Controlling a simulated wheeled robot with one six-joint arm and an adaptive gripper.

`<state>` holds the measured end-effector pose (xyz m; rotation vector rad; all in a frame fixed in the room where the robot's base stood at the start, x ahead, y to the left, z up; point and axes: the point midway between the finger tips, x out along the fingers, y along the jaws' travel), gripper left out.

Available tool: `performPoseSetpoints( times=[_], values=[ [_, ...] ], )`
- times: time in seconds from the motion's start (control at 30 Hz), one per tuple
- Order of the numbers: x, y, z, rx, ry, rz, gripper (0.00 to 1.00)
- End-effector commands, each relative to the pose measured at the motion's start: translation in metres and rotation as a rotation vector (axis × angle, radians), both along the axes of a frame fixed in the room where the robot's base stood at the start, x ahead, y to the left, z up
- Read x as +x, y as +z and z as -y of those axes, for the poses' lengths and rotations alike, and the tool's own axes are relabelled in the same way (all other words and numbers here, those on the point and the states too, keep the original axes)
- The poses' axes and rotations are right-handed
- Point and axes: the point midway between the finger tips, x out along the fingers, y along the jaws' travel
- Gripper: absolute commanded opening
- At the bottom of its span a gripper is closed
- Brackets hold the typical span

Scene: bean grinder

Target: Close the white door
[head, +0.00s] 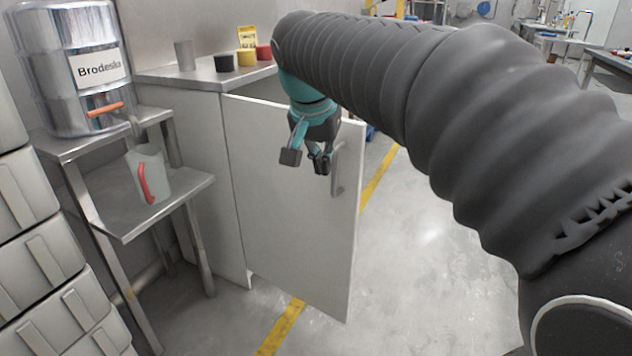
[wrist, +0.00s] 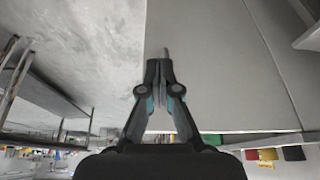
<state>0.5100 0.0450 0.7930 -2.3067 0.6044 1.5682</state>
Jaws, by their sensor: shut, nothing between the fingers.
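The white door (head: 290,220) stands open, swung out from the left side of the white cabinet (head: 212,170). Its metal bar handle (head: 338,170) is near the door's free right edge. My gripper (head: 307,160) is in front of the door's upper part, just left of the handle. Whether it touches the door, I cannot tell. In the wrist view my gripper (wrist: 160,72) is shut and empty, its fingertips close together. The pale door panel (wrist: 205,70) fills the area right of the fingers there. A small grey piece just beyond the fingertips is unclear.
A metal shelf (head: 130,225) with a clear jug (head: 150,175) stands left, below a steel "Brodeslo" tank (head: 70,65). Black, yellow and red jars (head: 246,58) stand on the cabinet top. The floor (head: 425,265) right of the door is free.

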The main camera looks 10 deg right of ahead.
Motion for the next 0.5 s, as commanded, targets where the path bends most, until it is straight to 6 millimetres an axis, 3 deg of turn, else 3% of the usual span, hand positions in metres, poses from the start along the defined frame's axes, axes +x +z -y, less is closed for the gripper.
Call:
performPoseSetpoints(
  times=[0.1,0.27,0.5],
  values=[
    [0.015,-0.001,-0.007,-0.002,-0.037,0.001,0.0],
    [0.022,-0.005,-0.007,-0.005,-0.056,0.001,0.0],
    [0.032,-0.039,0.0,-0.005,-0.058,-0.002,0.0]
  ],
)
